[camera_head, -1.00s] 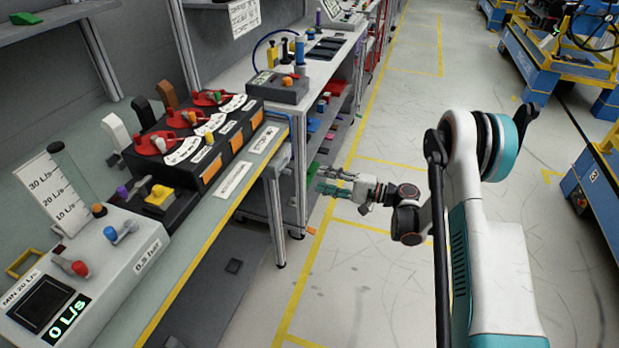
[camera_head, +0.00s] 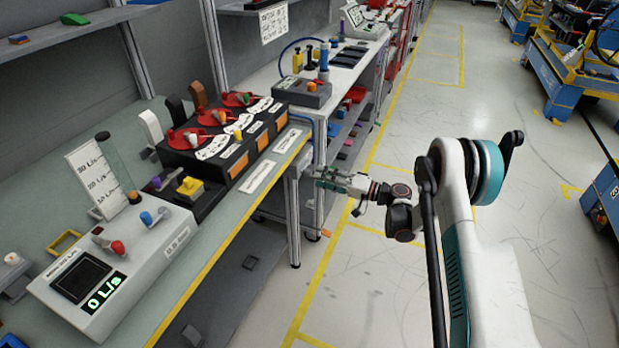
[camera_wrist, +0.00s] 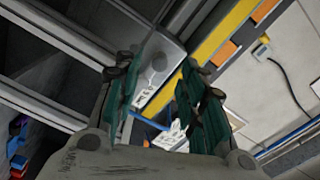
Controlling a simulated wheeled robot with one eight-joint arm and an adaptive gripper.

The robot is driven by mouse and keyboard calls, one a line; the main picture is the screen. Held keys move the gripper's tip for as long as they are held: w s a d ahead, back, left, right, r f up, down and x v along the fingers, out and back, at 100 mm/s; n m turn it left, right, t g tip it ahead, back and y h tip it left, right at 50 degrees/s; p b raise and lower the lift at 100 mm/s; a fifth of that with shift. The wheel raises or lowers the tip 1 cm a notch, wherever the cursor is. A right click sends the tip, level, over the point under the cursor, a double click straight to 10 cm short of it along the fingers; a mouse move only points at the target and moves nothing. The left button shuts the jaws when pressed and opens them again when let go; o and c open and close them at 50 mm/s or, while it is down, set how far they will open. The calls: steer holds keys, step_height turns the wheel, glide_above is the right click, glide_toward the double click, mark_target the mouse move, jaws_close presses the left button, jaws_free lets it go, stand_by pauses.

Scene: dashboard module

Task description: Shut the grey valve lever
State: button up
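I cannot single out a grey valve lever with certainty. In the head view a black valve box (camera_head: 228,151) on the bench carries several red round valves (camera_head: 182,138) with small levers and white scale plates. Upright white (camera_head: 151,126), black (camera_head: 177,110) and brown (camera_head: 198,95) handles stand behind it. My gripper (camera_head: 320,179) is right of the bench edge, well apart from the valve box, pointing left. In the wrist view my gripper (camera_wrist: 156,68) shows two teal fingers spread apart with nothing between them. No lever can be made out clearly there.
A flow meter box (camera_head: 153,258) with coloured knobs and a "0 L/s" display sits on the near bench (camera_head: 245,210). A control box (camera_head: 302,92) stands on the farther bench. A metal bench post (camera_head: 292,220) is near my gripper. The floor (camera_head: 375,285) beside the bench is clear.

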mark_target(311, 174)
steer(key=shift+b+x, duration=0.65)
steer(key=shift+x, duration=2.1)
steer(key=shift+c, duration=0.4)
jaws_close()
